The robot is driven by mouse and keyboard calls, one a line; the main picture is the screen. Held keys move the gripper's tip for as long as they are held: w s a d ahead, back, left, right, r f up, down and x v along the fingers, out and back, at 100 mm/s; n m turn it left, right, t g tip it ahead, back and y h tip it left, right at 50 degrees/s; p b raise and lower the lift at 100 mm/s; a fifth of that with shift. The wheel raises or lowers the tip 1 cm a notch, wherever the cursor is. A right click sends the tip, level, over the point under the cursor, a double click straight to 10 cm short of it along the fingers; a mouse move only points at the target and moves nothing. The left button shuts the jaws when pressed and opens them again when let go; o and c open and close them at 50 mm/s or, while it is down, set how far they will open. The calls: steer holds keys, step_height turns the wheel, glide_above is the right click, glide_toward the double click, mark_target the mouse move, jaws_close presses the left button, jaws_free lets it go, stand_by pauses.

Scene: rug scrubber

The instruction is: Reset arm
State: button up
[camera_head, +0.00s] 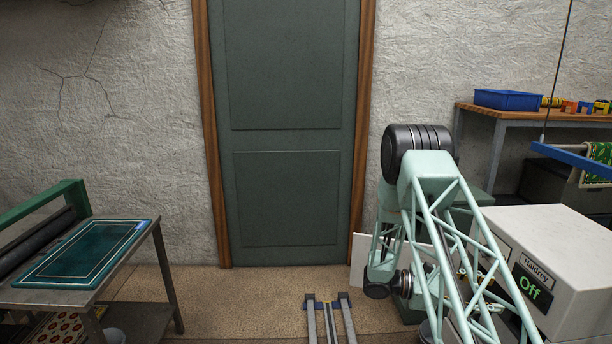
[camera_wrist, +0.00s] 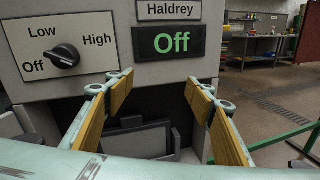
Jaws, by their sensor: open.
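My gripper (camera_wrist: 159,80) shows in the wrist view as two pale green fingers with yellow pads. They are spread apart with nothing between them. They point at the front of a grey-white machine marked Haldrey (camera_wrist: 210,12), below its display (camera_wrist: 168,42), which reads "Off" in green. A dark knob (camera_wrist: 66,57) with Off, Low and High marks is at the upper left; it appears to point at Off. In the head view my pale green lattice arm stands at the right, in front of the same machine (camera_head: 552,245).
A dark opening (camera_wrist: 150,110) lies under the machine's panel. In the head view a metal table (camera_head: 150,238) with a teal framed rug (camera_head: 88,250) stands at the left. A bench (camera_head: 490,115) with a blue tray (camera_head: 508,100) is at the back right. A closed green door (camera_head: 288,120) is at the back.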

steer(key=s+a+r+m+g+y, duration=0.1)
steer(key=s+a+r+m+y, duration=0.35)
steer(key=s+r, duration=0.6)
steer(key=s+a+r+m+y, duration=0.3)
steer(key=s+a+r+y, duration=0.15)
steer(key=s+r, duration=0.6)
steer(key=s+a+r+m+t+y, duration=0.3)
steer(key=s+a+r+t+y, duration=0.1)
steer(key=s+a, duration=0.7)
steer(key=s+a+r+m+t+y, duration=0.3)
steer(key=s+a+r, duration=0.3)
steer(key=s+a, duration=0.5)
steer(key=shift+s+a+r+t+y, duration=0.15)
steer(key=shift+s+a+t+y, duration=0.2)
steer(key=shift+a+t+y, duration=0.6)
steer(key=shift+a+g+h, duration=0.2)
steer(key=shift+g+h, duration=0.05)
stand_by(1.3)
